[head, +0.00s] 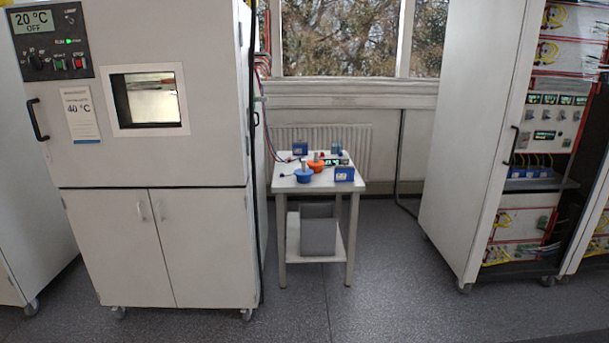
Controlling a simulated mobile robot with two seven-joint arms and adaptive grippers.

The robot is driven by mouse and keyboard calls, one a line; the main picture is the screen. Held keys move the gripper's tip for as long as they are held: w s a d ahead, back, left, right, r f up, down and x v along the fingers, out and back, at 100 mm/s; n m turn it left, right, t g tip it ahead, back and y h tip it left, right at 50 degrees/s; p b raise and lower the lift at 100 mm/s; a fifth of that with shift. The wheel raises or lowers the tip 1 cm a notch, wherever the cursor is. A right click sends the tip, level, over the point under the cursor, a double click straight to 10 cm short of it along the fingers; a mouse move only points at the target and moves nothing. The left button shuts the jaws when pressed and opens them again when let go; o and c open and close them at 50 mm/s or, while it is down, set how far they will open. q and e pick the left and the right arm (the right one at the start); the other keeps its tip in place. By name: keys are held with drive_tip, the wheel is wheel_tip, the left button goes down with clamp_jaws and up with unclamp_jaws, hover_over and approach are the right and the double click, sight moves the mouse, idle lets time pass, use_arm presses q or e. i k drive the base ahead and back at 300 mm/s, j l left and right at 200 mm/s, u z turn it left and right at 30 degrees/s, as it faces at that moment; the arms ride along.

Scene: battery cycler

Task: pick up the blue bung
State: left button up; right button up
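A small white table (326,186) stands in the middle of the head view, under the window. On it sits a round blue piece (304,177) near the front left, with a grey upright part on top; it looks like the blue bung. A similar orange piece (316,166) is just behind it to the right. Neither of my grippers shows in the head view, and nothing is seen touching the blue piece.
Blue boxes stand on the table at front right (344,174) and back left (299,148). A grey bin (318,230) is on the lower shelf. A large cabinet (213,216) is close on the left, a rack cabinet (466,160) on the right. The floor (390,290) in front is clear.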

sight(303, 174)
drive_tip(key=i+l+z, duration=0.4)
drive_tip(key=i, duration=0.5)
drive_tip(key=i+j+z, duration=0.1)
drive_tip(key=i+z, duration=0.25)
drive_tip(key=i, duration=0.5)
drive_tip(key=i+z, duration=0.15)
drive_tip(key=i, duration=1.5)
drive_tip(key=i+l+u, duration=0.1)
drive_tip(key=i+u, duration=0.3)
drive_tip(key=i+l+u, duration=0.15)
drive_tip(key=u, duration=0.25)
drive_tip(key=i+l+u, duration=0.55)
drive_tip(key=u, duration=0.25)
drive_tip(key=i+l+u, duration=0.2)
drive_tip(key=u, duration=0.25)
drive_tip(key=i+l+u, duration=0.1)
drive_tip(key=l+u, duration=0.35)
drive_tip(key=i+l+u, duration=0.1)
drive_tip(key=u, duration=0.35)
drive_tip(key=l+u, duration=0.6)
drive_tip(key=l, duration=0.8)
drive_tip(key=j+z, duration=0.7)
drive_tip(key=j, duration=0.15)
